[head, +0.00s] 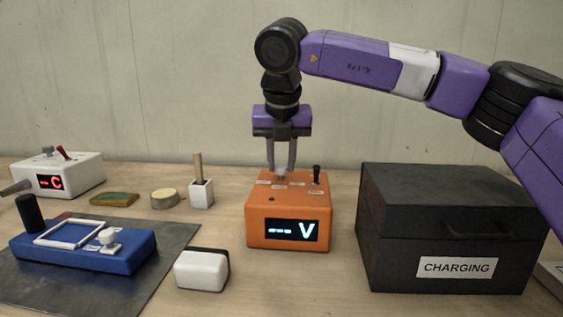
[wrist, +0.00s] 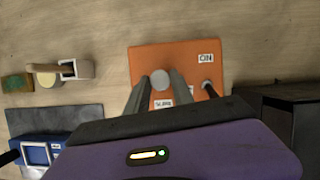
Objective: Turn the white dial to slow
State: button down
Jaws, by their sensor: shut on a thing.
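The orange box (head: 289,228) stands mid-table with a lit display reading "--- V". Its white dial (head: 281,176) is on the top face, among small white labels. My gripper (head: 282,170) points straight down and is shut on this dial. In the wrist view the round pale top of the dial (wrist: 161,79) shows between the two fingertips (wrist: 160,84). One label there reads "ON"; another by the fingers is too blurred to read surely. The dial's pointing direction cannot be told.
A black toggle lever (head: 317,174) rises at the orange box's right rear. A black case marked CHARGING (head: 440,210) stands close to the right. A blue device (head: 85,248), a white block (head: 202,270) and a white box with a red display (head: 60,175) are to the left.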

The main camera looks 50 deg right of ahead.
jog(key=c, duration=1.1)
grip_release()
jog(key=shift+r, duration=0.1)
jog(key=p+v, duration=0.1)
jog(key=v, duration=0.6)
jog(key=shift+s+a+r, duration=0.1)
jog(key=shift+r, duration=0.2)
